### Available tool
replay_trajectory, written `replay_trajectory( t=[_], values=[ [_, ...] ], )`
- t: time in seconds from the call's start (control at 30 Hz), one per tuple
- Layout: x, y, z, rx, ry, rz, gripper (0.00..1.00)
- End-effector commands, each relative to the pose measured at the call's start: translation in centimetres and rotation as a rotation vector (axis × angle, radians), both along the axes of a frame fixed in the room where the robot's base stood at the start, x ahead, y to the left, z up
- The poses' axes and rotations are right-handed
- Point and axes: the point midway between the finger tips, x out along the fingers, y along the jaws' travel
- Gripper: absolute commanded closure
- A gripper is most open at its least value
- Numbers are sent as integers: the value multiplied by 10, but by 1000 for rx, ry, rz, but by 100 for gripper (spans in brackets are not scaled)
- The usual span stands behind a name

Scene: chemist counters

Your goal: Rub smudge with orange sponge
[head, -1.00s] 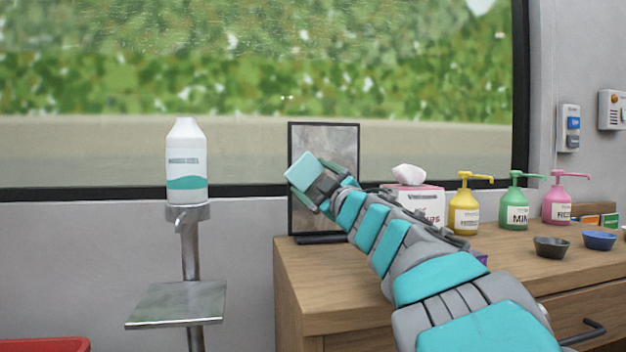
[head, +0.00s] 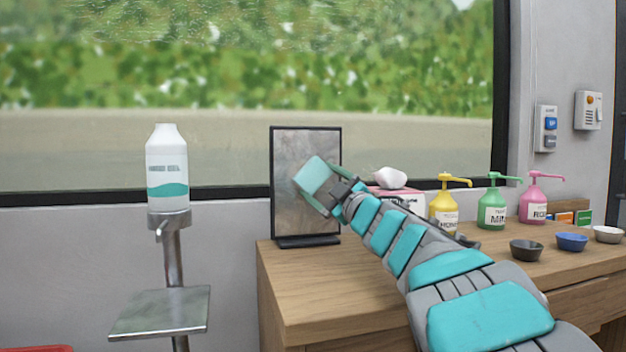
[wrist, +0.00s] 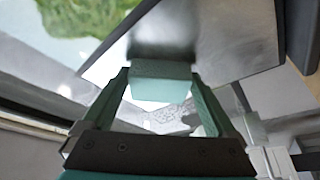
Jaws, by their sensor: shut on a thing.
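My gripper (head: 322,190) is shut on a pale teal block (head: 314,174), which looks like a sponge but is not orange. The block is also between the fingers in the wrist view (wrist: 161,82). It is in front of the upper middle of a black-framed mirror (head: 290,215) standing on the wooden counter. The mirror's glass (wrist: 230,45) looks cloudy grey, with a darker patch just beyond the block in the wrist view. I cannot tell whether that patch is smudge or reflection, or whether the block touches the glass. The block hides part of the glass.
A tissue box (head: 395,195), yellow (head: 444,208), green (head: 492,210) and pink (head: 536,205) pump bottles and small bowls (head: 526,250) stand on the counter (head: 310,290) to the right. A white bottle (head: 167,175) sits on a metal stand (head: 160,312) at left.

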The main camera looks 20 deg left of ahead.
Motion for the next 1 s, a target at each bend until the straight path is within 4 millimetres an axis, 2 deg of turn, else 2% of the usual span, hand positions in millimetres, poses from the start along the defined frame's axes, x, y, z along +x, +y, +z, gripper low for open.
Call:
replay_trajectory(
  t=[0.67,1.0],
  values=[
    [21,-36,0,0,5,-6,52],
    [20,-29,-1,1,1,-1,52]
  ],
)
